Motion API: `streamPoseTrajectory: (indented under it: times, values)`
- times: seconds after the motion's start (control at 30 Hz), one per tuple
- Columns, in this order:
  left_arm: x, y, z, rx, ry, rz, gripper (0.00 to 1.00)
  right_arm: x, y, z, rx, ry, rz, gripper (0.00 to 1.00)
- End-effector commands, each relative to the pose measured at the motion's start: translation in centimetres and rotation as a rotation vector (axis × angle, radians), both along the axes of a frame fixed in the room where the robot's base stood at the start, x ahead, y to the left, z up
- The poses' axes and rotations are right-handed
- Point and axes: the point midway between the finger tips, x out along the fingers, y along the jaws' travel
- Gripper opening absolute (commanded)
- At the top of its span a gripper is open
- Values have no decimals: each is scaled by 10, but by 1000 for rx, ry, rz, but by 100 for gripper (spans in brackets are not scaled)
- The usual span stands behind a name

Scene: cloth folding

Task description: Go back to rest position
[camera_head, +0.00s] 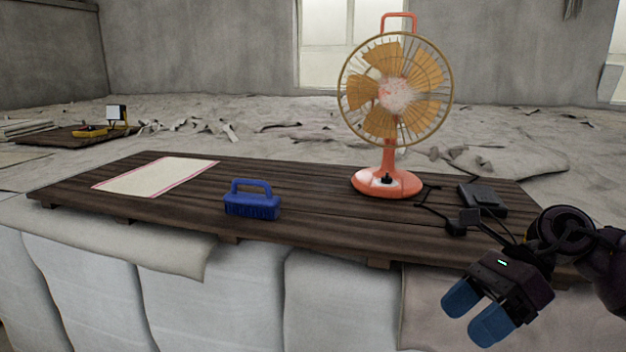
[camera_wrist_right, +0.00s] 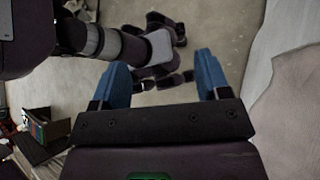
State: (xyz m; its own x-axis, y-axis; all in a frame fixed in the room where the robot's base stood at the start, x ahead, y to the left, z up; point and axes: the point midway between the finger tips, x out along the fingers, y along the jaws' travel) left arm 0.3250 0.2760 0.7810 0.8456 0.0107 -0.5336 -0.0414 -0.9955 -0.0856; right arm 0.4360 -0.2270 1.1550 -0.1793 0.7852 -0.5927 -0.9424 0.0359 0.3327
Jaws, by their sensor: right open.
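My right gripper (camera_head: 477,312) hangs in front of the table's right front edge in the head view, its two blue fingers apart and empty. The right wrist view shows the same gripper (camera_wrist_right: 165,75) with its blue fingers spread and nothing between them. A cream cloth with a pinkish-red border (camera_head: 157,176) lies flat on the left part of the dark wooden slatted table top (camera_head: 310,225). My left gripper is not seen in the head view.
A blue brush (camera_head: 252,203) stands near the table's middle. An orange fan (camera_head: 388,182) stands right of it, with a black box (camera_head: 482,199) and cables farther right. White padded blocks (camera_head: 240,295) are below the table top. Rubble covers the floor behind.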

Motion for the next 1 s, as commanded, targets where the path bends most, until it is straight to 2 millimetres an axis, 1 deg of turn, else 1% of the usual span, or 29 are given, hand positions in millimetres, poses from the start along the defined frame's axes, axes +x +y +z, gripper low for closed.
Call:
streamPoseTrajectory:
  times: [0.03, 0.1, 0.2, 0.33, 0.47, 0.57, 0.67, 0.73, 0.77, 0.8, 0.87, 0.9, 0.97, 1.0]
  values:
    - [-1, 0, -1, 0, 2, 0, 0, -2, 14, -10, 112, 78, -55, 69]
    - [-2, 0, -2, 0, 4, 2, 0, 0, 29, -17, 262, 186, -146, 69]
    - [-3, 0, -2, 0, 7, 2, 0, 5, 42, -27, 468, 354, -292, 69]
    - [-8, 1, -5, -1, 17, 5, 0, 16, 47, -43, 720, 594, -500, 69]
    - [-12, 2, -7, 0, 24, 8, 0, 28, 37, -69, 955, 853, -728, 69]
    - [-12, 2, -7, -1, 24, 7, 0, 34, 21, -99, 1127, 1059, -916, 69]
    - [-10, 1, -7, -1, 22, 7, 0, 33, 3, -138, 1289, 1275, -1110, 69]
    - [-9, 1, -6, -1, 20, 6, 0, 27, -11, -170, 1396, 1429, -1249, 69]
    - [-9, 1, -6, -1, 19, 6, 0, 23, -16, -185, 1442, 1496, -1311, 69]
    - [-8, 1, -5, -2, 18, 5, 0, 15, -24, -205, 1501, 1584, -1393, 69]
    - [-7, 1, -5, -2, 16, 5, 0, 1, -34, -237, 1587, 1718, -1516, 69]
    - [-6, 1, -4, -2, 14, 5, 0, -11, -40, -258, 1641, 1805, -1600, 69]
    - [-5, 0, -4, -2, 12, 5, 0, -30, -46, -287, 1716, 1927, -1708, 69]
    - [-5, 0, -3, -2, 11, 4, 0, -43, -48, -304, -1692, -1925, 1707, 69]
